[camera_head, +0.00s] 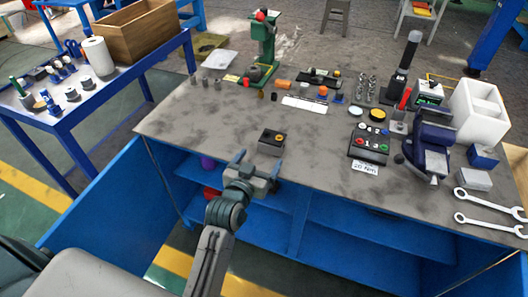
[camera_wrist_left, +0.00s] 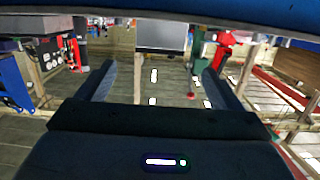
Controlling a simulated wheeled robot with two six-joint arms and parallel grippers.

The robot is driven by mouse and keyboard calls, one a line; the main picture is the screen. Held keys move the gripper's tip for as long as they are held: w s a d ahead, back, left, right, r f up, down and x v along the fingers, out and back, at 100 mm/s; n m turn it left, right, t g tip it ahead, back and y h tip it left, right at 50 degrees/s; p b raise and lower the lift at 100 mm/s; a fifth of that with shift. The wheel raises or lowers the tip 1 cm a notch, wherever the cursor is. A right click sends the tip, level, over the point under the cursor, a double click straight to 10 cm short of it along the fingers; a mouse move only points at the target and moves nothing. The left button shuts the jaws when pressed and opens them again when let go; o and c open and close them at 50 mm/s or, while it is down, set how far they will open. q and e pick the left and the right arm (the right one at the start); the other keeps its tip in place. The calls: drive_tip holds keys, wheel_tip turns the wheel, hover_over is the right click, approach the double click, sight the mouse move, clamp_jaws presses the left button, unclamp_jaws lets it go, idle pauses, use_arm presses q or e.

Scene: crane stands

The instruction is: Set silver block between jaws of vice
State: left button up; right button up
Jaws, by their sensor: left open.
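My left gripper (camera_head: 256,168) is at the near edge of the workbench, with its two fingers apart and nothing visible between them. It also shows in the left wrist view (camera_wrist_left: 158,78), with a finger on each side. The blue vice (camera_head: 432,150) stands on the right part of the bench, well to the right of my left gripper. A silver block (camera_head: 474,179) lies flat on the bench to the right of the vice, apart from my gripper. The gap between the vice jaws is too small to make out. My right gripper is out of view.
A small dark block (camera_head: 271,142) sits on the bench just beyond my left gripper. A button box (camera_head: 370,141) stands left of the vice. Two wrenches (camera_head: 490,203) lie at the right front, and a white container (camera_head: 480,110) stands behind. The front-left bench is clear.

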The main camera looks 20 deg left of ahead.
use_arm(q)
drive_tip(key=shift+s, duration=0.4)
